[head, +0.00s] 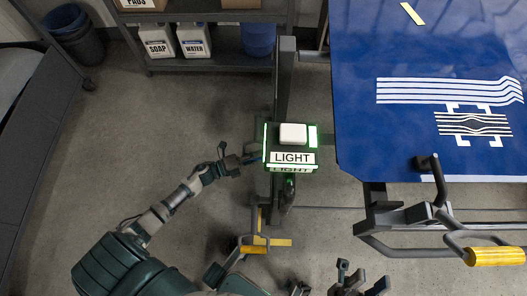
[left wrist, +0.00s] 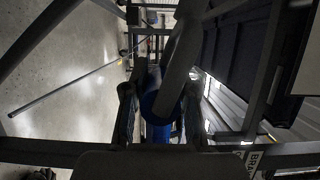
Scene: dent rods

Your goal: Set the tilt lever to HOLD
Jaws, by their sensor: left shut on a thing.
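My left gripper (head: 240,158) reaches in from the left, close beside the box marked LIGHT (head: 292,158). In the left wrist view its two fingers (left wrist: 157,112) stand on either side of a grey bar with a blue section (left wrist: 160,108). They are shut on this bar, which appears to be the tilt lever. In the head view the gripped part is hidden or too small to make out. No HOLD mark can be read. My right gripper (head: 361,280) is at the bottom edge, with its fingers apart and nothing visible between them.
A blue panel (head: 360,110) with white stripes fills the upper right. Below it are dark frame bars with a yellow grip (head: 495,256). A shelf (head: 210,62) with SOAP and WATER containers stands at the back. A bin (head: 73,35) is at upper left. The floor at left is clear.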

